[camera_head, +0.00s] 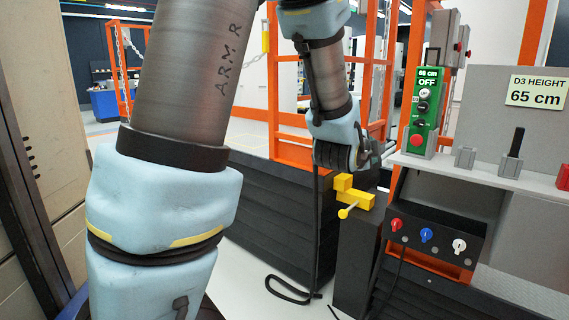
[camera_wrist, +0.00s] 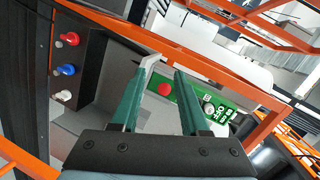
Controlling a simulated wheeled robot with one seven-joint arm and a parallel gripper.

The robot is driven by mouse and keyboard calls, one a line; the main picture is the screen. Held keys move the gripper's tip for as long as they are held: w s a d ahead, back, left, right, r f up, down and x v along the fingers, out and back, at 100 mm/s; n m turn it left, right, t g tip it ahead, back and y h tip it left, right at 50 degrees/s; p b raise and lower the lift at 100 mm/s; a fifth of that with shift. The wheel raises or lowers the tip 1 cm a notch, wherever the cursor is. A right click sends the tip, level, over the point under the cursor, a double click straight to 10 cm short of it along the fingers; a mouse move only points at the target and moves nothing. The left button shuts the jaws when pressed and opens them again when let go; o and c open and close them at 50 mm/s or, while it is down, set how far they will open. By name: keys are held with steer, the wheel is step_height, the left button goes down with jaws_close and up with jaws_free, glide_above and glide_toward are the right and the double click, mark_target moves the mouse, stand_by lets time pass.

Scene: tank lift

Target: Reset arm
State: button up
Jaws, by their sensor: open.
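My gripper (camera_wrist: 167,66) shows in the wrist view with its two green fingers apart and nothing between them in grasp. The green control box (camera_wrist: 205,105), with its red button (camera_wrist: 164,89), lies beyond the fingers in that view; the right finger overlaps part of it. In the head view my arm hangs down at the centre, and its end is left of the green control box (camera_head: 425,110), apart from it. The box's display reads 68 cm and OFF. My fingers are hard to make out in the head view.
A yellow bracket with a lever (camera_head: 354,196) sits on a dark post just below my wrist. A grey shelf (camera_head: 480,172) and a dark panel with red, blue and white knobs (camera_head: 427,235) are at right. Orange railings (camera_head: 290,90) stand behind. A sign reads D3 HEIGHT 65 cm (camera_head: 537,91).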

steer(key=a+f+n+g+y, duration=0.2)
steer(key=a+f+n+y, duration=0.35)
steer(key=a, duration=0.55)
steer(key=s+a+f+n+g+y, duration=0.2)
steer(key=s+a+f+n+g, duration=0.2)
steer(key=s+a+n, duration=0.5)
steer(key=s+a+f+n+g+y, duration=0.1)
steer(key=s+a+f+n+g, duration=0.4)
steer(key=a, duration=0.5)
step_height(320, 180, up, 16)
steer(key=n+p, duration=0.1)
steer(key=p, duration=1.4)
steer(key=shift+a+f, duration=0.2)
steer(key=shift+a, duration=0.1)
